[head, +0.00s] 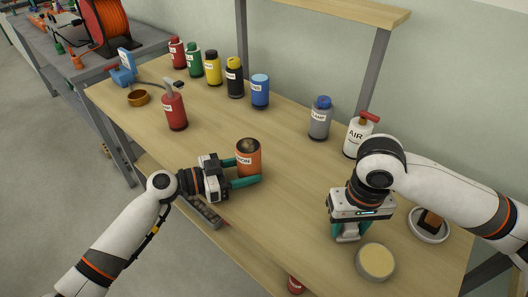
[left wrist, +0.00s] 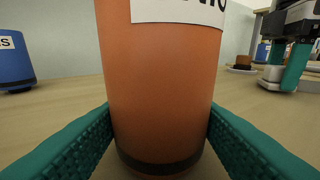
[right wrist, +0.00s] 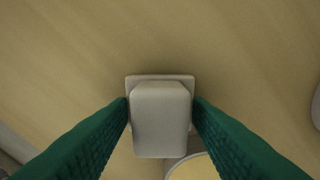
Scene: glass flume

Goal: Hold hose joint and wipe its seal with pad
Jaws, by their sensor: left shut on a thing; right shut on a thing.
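An orange cylinder (head: 248,160) with a white label and a dark, brownish top stands upright on the bench. My left gripper (head: 245,182) is shut around its lower part; in the left wrist view, the cylinder (left wrist: 160,90) fills the space between the teal fingers. I cannot tell whether it is the hose joint. My right gripper (head: 348,226) points down, shut on a pale grey block (right wrist: 160,118) with a wider base, perhaps the pad. The block is low over the bench, and I cannot tell if it touches. The two grippers are well apart.
A round tin with a yellow surface (head: 376,261) stands beside the right gripper. A white dish (head: 429,236) holds a brown block. A red bottle (head: 174,110), a grey bottle (head: 320,122) and a white AIR bottle (head: 356,140) stand behind. The bench between the grippers is clear.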

